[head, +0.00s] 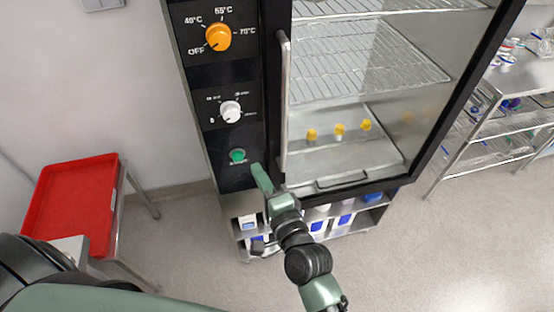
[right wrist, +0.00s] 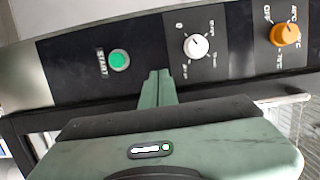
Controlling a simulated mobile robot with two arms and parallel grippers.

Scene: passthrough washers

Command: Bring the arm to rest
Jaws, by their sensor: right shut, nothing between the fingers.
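My right gripper (head: 261,178) is shut and empty. In the head view it is in front of the washer's black control panel (head: 232,182), just right of and below the green start button (head: 238,156). In the right wrist view its closed fingers (right wrist: 158,84) point at the panel. There the green button (right wrist: 119,60) is left of the fingertips, with a visible gap in the picture. The white knob (right wrist: 196,46) and the orange knob (right wrist: 285,34) are to the right. Part of my left arm shows at the lower left of the head view; its gripper is not in view.
The washer's glass door with its vertical handle (head: 284,110) is right of the panel. Several yellow-capped items (head: 339,129) stand inside. A red tray (head: 72,200) is on a cart at left. A metal shelf rack (head: 480,140) is at right. Open floor lies between.

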